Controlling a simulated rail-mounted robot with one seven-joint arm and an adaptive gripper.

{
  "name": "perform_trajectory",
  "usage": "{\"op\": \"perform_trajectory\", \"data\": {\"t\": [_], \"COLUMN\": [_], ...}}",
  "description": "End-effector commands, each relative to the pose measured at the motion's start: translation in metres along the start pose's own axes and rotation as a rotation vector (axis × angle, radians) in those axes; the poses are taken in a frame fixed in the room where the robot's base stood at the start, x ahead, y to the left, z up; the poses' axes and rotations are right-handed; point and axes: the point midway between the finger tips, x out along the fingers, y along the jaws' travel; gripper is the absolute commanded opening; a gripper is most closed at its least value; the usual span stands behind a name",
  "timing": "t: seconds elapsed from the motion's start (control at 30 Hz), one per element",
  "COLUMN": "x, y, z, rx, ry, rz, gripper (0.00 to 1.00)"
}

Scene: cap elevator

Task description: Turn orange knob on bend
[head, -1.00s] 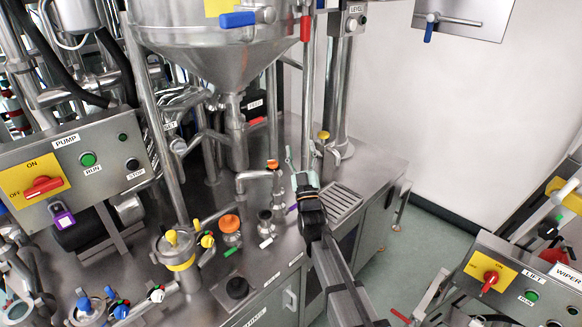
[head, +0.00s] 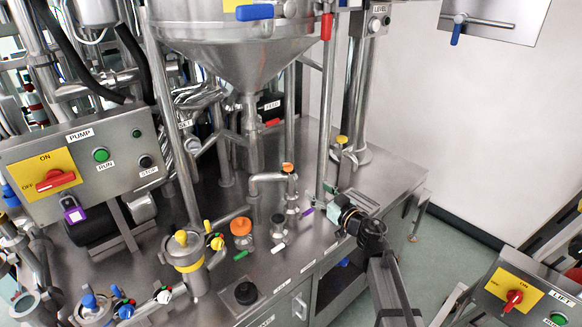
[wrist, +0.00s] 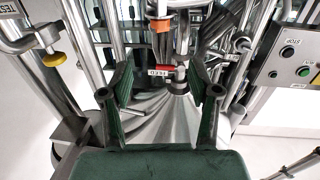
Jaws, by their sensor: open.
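The small orange knob (head: 288,168) sits on top of the bent steel pipe (head: 266,178) above the machine's deck. In the wrist view the orange knob (wrist: 160,25) shows near the top centre, beyond the fingers. My gripper (head: 334,204) is to the right of and lower than the knob in the head view, apart from it, and points leftward over the deck. In the wrist view my gripper (wrist: 160,88) has its two green fingers spread wide, with nothing between them.
A larger orange cap (head: 241,226) sits on a jar left of the bend. A yellow knob (head: 341,140) is behind my gripper. A vertical steel post (head: 327,110) stands near it. The steel hopper (head: 240,50) hangs above. A red handle (wrist: 165,67) lies beyond the fingers.

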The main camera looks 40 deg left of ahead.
Motion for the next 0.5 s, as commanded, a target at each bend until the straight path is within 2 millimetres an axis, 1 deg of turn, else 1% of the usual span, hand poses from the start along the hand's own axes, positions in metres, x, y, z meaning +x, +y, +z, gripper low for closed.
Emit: {"op": "perform_trajectory", "data": {"t": [0.17,0.27,0.5], "x": [0.01,0.023,0.07], "y": [0.001,0.001,0.002], "z": [-0.001,-0.001,-0.002], "rx": [0.032,0.031,0.03], "ry": [0.001,0.001,0.002], "rz": [-0.001,-0.001,-0.002], "gripper": [0.61,0.61,0.61]}}
